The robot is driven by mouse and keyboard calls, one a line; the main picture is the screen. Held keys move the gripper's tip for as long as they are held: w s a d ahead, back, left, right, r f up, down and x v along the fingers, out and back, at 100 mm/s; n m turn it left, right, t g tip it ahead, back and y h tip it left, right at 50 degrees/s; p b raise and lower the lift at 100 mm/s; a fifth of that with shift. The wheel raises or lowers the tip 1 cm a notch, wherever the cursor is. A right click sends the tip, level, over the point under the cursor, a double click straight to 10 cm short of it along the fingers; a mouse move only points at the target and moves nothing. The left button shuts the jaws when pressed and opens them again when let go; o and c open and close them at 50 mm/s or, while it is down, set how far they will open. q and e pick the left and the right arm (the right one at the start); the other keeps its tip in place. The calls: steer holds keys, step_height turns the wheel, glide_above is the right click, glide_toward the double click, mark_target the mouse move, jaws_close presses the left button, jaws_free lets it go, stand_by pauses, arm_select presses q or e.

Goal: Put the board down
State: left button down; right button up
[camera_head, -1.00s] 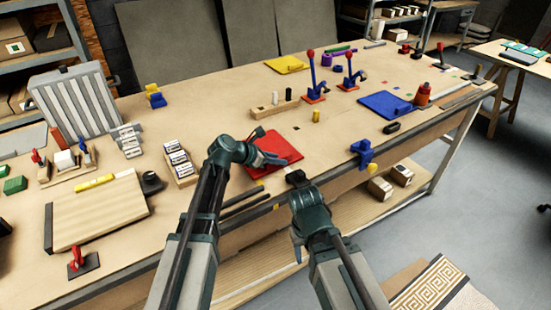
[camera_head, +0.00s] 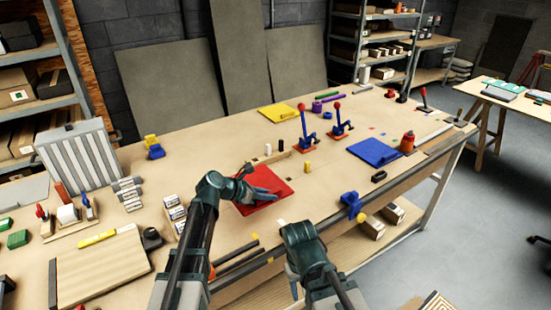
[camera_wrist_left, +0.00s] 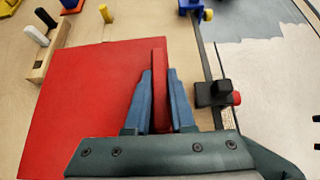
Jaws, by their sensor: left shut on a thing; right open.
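The red board (camera_head: 277,203) is near the front edge of the workbench, roughly level with the top. My left gripper (camera_head: 264,192) is above it, fingers pointing to the right. In the left wrist view its blue fingers (camera_wrist_left: 160,75) are shut on an upright red strip of the red board (camera_wrist_left: 85,105). I cannot tell whether the board's underside touches the bench. My right gripper (camera_head: 292,276) hangs low in front of the bench edge, away from the board; its fingertips are partly hidden.
A wooden peg block (camera_head: 268,157) stands just behind the board, close to its edge in the left wrist view (camera_wrist_left: 42,62). A blue panel (camera_head: 375,152) and blue clamp (camera_head: 352,205) are to the right. A yellow panel (camera_head: 279,116) lies behind. A wooden board (camera_head: 100,270) lies left.

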arm_select(q)
steer(key=s+a, duration=1.2)
steer(key=s, duration=0.4)
steer(key=shift+s, duration=0.4)
